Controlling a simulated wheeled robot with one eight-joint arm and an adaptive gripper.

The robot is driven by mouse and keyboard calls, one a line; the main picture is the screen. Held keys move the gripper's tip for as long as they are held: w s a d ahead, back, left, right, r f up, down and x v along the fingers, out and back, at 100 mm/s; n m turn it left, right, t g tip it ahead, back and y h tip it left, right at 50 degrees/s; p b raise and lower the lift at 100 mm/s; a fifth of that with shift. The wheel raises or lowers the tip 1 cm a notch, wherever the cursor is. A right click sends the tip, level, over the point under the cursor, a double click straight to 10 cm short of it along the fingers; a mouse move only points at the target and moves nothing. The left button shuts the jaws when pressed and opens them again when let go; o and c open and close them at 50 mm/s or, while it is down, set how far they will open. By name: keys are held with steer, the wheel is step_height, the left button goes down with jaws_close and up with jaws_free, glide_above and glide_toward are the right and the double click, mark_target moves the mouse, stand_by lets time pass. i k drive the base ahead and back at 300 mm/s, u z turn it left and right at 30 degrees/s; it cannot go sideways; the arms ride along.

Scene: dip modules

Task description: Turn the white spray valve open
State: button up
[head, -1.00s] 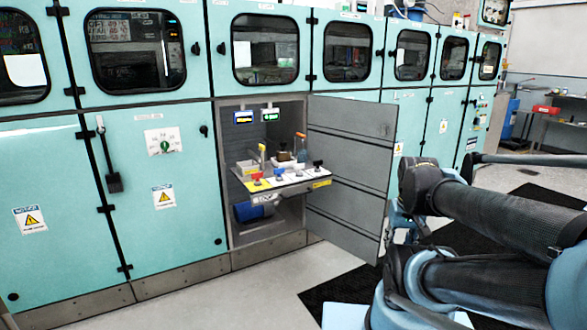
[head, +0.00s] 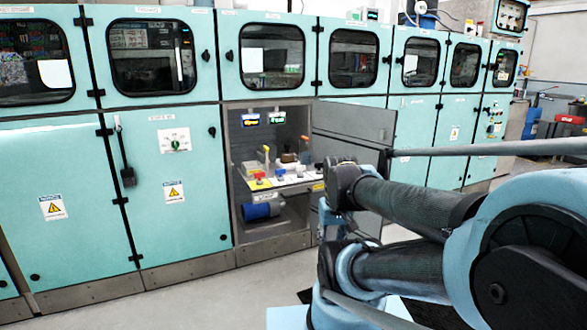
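Inside an open cabinet bay, a slanted valve panel (head: 287,186) carries a row of small valves with coloured handles. A red handle (head: 259,176) is at the left and a blue one (head: 280,174) beside it. A pale valve (head: 298,173), which looks like the white spray valve, sits right of the blue one. A dark handle (head: 317,168) is at the right end. The valves are too small to read their turn position. My arm reaches in from the right, its near links just right of the bay. I cannot make out my gripper's fingers.
The grey cabinet door (head: 355,121) stands open on the right, partly behind my arm. Two small lit displays (head: 263,118) hang above the panel and a blue motor (head: 263,211) lies below. Closed teal cabinets (head: 60,195) line the wall. The floor (head: 185,295) in front at left is clear.

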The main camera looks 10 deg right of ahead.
mark_target(299, 169)
steer(key=u, duration=0.05)
steer(key=i, duration=1)
steer(key=z, duration=0.05)
